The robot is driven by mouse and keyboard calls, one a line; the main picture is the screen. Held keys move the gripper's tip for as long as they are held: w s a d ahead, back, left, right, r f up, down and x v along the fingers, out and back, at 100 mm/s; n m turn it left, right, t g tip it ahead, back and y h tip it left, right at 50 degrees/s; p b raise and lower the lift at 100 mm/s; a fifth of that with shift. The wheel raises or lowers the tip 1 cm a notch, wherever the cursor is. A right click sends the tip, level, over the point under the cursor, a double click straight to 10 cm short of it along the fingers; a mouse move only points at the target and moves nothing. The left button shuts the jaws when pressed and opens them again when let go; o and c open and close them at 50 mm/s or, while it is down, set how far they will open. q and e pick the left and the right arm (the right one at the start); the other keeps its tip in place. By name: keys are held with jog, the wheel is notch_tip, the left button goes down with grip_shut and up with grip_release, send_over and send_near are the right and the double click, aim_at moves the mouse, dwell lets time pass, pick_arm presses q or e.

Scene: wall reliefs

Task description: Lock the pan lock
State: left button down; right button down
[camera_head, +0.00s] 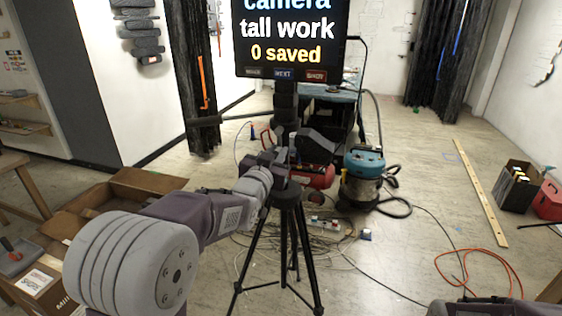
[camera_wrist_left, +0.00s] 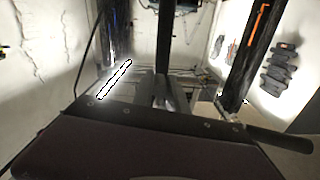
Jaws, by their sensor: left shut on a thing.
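A black tripod (camera_head: 285,195) stands in front of me in the head view. It carries a screen (camera_head: 291,40) reading "tall work" and "0 saved". My left arm reaches in from the left. My left gripper (camera_head: 296,152) is at the tripod head, just below the column, and is shut on a small part there. The pan lock itself is hidden behind the gripper, so its turn cannot be seen. A dark handle (camera_head: 203,121) sticks out left from the head; it also shows in the left wrist view (camera_wrist_left: 278,138). My right gripper is not in view.
A blue-topped vacuum (camera_head: 363,175) and a red machine (camera_head: 315,176) stand behind the tripod. Cables (camera_head: 300,245) and an orange hose (camera_head: 480,268) lie on the floor. An open cardboard box (camera_head: 140,187) is at left.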

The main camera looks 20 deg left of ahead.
pick_arm(q)
jog(key=shift+a+f+m, duration=0.1)
jog(key=shift+a+m, duration=0.1)
jog(key=shift+m, duration=0.2)
jog(key=c, duration=1.3)
grip_release()
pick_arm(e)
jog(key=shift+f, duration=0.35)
pick_arm(q)
jog(key=shift+s, duration=0.35)
jog(key=s+b, duration=0.1)
jog(key=s, duration=0.7)
jog(key=shift+s+a, duration=0.2)
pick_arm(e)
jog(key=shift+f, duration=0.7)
